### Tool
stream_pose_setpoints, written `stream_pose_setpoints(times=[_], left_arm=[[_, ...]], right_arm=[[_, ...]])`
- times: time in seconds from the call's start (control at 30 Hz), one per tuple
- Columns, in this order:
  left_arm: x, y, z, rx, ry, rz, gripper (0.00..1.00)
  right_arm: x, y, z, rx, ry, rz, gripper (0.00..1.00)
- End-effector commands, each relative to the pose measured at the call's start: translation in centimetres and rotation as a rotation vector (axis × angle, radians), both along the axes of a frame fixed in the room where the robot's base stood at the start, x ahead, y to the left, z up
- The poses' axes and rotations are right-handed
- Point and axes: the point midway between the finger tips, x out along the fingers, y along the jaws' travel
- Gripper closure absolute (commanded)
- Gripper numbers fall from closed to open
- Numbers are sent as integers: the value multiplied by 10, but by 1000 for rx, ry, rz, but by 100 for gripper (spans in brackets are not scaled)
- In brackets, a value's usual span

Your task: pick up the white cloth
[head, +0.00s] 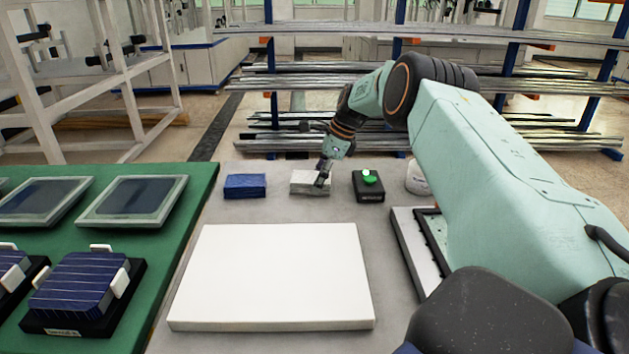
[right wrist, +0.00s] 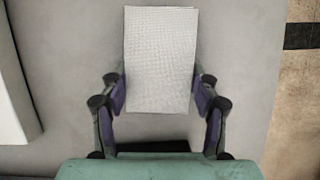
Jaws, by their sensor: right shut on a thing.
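The white cloth (head: 305,181) is a small folded pad on the grey table top, behind the large white slab in the head view. In the right wrist view the cloth (right wrist: 160,55) lies between the two fingers. My right gripper (head: 323,174) reaches down onto the right part of the cloth. In the right wrist view my right gripper (right wrist: 160,97) is shut on the cloth, one finger at each side edge. I cannot tell whether the cloth is clear of the table. My left gripper is not in view.
A blue folded cloth (head: 245,186) lies left of the white one. A black box with a green button (head: 369,187) stands to the right. A large white slab (head: 275,275) lies in front. A green mat (head: 180,215) with framed panels is at left.

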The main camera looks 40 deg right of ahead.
Motion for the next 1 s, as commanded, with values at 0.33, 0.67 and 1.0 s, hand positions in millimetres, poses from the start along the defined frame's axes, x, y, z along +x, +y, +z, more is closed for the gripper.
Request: stream_pose_setpoints(times=[0.33,0.67,1.0], left_arm=[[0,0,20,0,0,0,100],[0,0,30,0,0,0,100],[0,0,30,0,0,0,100]], right_arm=[[1,0,59,0,-4,1,68],[1,0,99,0,-2,1,68],[0,0,100,1,-1,0,41]])
